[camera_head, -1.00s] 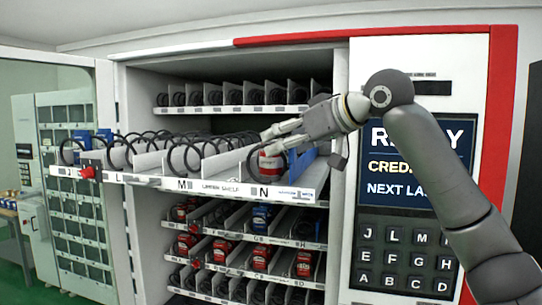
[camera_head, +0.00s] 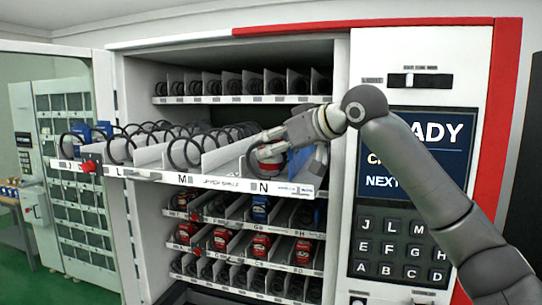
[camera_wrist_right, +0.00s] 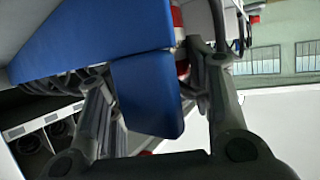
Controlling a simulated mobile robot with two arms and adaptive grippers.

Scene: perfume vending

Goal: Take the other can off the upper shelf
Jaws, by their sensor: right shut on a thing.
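The red and white can (camera_head: 272,154) is at the front of lane N, at the right end of the pulled-out upper shelf (camera_head: 215,180). My right gripper (camera_head: 264,146) reaches in from the right and is shut on the can near its top. The fingers cover part of the can. In the right wrist view, only a red and white strip of the can (camera_wrist_right: 179,40) shows beside a large blue surface (camera_wrist_right: 150,90) between the fingers. I cannot tell whether the can's base touches the shelf. My left gripper is not in view.
Wire coils (camera_head: 184,152) and thin dividers fill the lanes left of the can. A shelf of coils (camera_head: 240,86) lies above. Shelves with red and blue goods (camera_head: 262,245) lie below. The keypad panel (camera_head: 400,250) stands at the right.

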